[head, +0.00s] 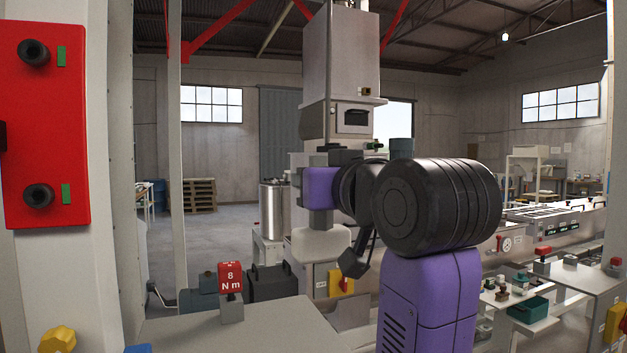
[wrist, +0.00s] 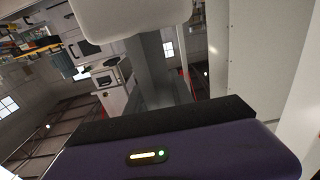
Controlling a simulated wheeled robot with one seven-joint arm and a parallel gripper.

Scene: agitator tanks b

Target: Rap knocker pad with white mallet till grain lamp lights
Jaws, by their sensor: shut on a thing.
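My gripper (head: 319,214) is in the middle of the head view, pointing down, and is shut on the white mallet. The mallet's rounded white head (head: 320,243) shows just below the gripper. It also shows in the wrist view as a pale block (wrist: 130,14) at the top edge, beyond the purple gripper body (wrist: 180,150). The mallet's handle is mostly hidden in the grip. A tall grey machine column (head: 341,50) stands behind the gripper, with a dark window and a small brownish fitting (head: 366,91). I cannot make out the knocker pad or a lit grain lamp with certainty.
A grey bench (head: 240,328) with a red "8 N m" block (head: 230,278) lies at the front. A red panel (head: 45,120) on a pale post is close at left. Benches with a green tray (head: 528,309) stand at right. Open floor (head: 215,235) shows at back left.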

